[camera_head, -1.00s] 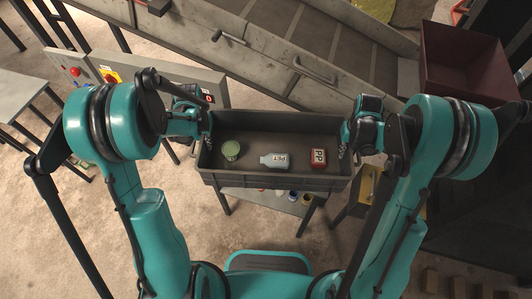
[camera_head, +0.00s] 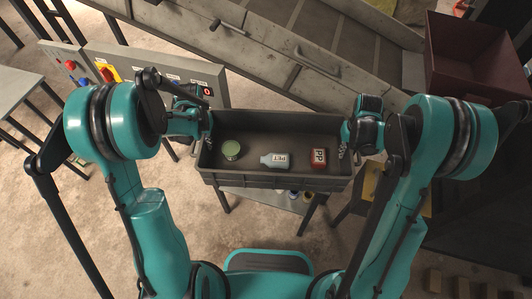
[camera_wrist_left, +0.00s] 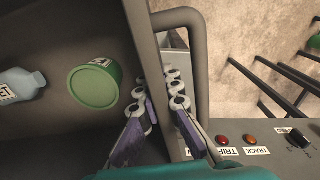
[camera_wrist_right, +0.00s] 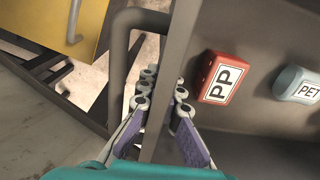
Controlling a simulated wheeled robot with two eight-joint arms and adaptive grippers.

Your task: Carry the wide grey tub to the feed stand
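The wide grey tub (camera_head: 275,182) is held level between my two grippers in front of my body. My right gripper (camera_wrist_right: 163,108) is closed on the right end wall the same way. The feed stand cannot be told for certain.
A low grey table (camera_head: 260,200) with small items shows partly under the tub. A conveyor frame (camera_head: 270,58) runs behind it. A panel with switches (camera_head: 150,62) stands at the left, a maroon bin (camera_head: 465,65) at the back right.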

